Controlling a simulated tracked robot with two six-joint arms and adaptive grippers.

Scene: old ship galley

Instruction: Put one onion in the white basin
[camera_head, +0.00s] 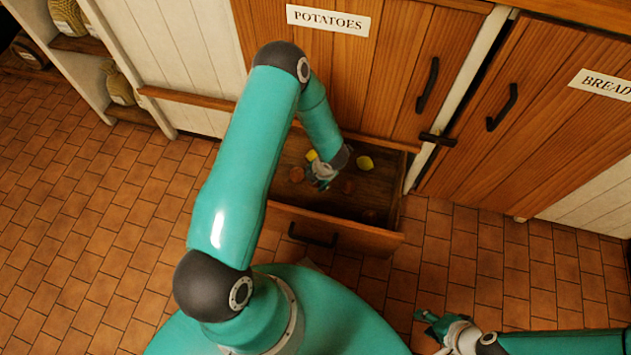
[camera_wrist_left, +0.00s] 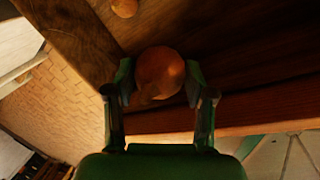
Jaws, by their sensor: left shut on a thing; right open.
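My left gripper (camera_head: 319,178) reaches down into an open wooden drawer (camera_head: 285,222). In the left wrist view my left gripper (camera_wrist_left: 158,82) is shut on a round orange-brown onion (camera_wrist_left: 160,70), with one finger on each side of it. In the head view I cannot clearly make out the held onion at the gripper. Another round brownish thing, likely an onion (camera_wrist_left: 124,8), lies near the drawer's corner. My right gripper (camera_head: 430,318) is open and empty above the floor at the lower right. No white basin shows in either view.
In the drawer lie an orange-brown round thing (camera_head: 297,174), a yellow thing (camera_head: 311,155), a lemon-like thing (camera_head: 365,162) and dim reddish ones. The drawer's front and walls surround my left gripper. Cupboard doors (camera_head: 400,75) stand behind. The tiled floor (camera_head: 90,220) at left is clear.

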